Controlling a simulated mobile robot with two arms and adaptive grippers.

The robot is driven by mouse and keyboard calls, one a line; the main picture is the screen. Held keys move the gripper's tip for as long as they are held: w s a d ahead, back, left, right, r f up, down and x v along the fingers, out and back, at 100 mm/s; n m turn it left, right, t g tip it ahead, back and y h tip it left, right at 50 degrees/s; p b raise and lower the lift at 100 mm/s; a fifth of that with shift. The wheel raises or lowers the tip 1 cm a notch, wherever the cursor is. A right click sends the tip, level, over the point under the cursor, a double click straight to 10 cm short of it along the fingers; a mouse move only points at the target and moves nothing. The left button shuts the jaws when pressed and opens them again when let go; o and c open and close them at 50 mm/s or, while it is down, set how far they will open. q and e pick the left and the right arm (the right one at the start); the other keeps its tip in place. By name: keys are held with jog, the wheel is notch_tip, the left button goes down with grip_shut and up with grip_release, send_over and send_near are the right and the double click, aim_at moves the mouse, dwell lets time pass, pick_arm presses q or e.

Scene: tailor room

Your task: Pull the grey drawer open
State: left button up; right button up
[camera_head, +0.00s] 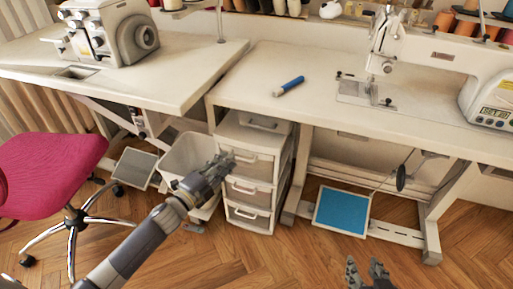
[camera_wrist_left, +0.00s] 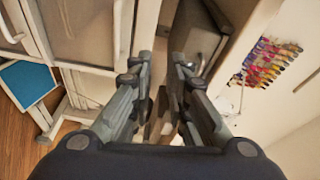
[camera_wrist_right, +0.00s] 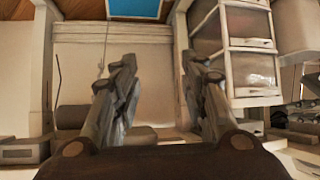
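A white drawer unit (camera_head: 283,165) with a stack of greyish drawers stands under the tables in the head view. The upper grey drawer front (camera_head: 258,171) has a pale bar handle and looks shut. My left gripper (camera_head: 226,163) is in front of this drawer's left part, close to the handle; contact cannot be told. In the left wrist view its fingers (camera_wrist_left: 160,70) are apart with nothing clearly between them. My right gripper (camera_head: 366,268) is low at the front right, away from the drawers. Its fingers (camera_wrist_right: 155,75) are apart and empty. The drawer unit also shows in the right wrist view (camera_wrist_right: 227,90).
A pale bin (camera_head: 180,155) stands left of the drawers. A pink chair (camera_head: 45,170) is at the left. A blue-topped pedal (camera_head: 341,211) lies right of the unit. A blue cylinder (camera_head: 288,86) lies on the white table (camera_head: 240,90). Wooden floor in front is clear.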

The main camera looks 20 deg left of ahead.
pick_arm(q)
jog(key=d+r+m+h+b, duration=0.2)
jog(key=d+r+m+h, duration=0.15)
jog(key=r, duration=0.25)
jog(key=b+x, duration=0.1)
jog(key=x, duration=0.9)
jog(key=shift+w+a+t, duration=0.25)
jog(key=shift+w+t, duration=0.05)
pick_arm(e)
notch_tip(320, 180, up, 12)
jog(key=w+a+t+y, duration=0.1)
jog(key=w+t, duration=0.1)
jog(key=t, duration=0.3)
jog(key=shift+w+a+y, duration=0.2)
jog(key=shift+a+y, duration=0.1)
pick_arm(q)
jog(key=shift+r+m+y, duration=0.1)
jog(key=shift+m+y, duration=0.15)
grip_shut()
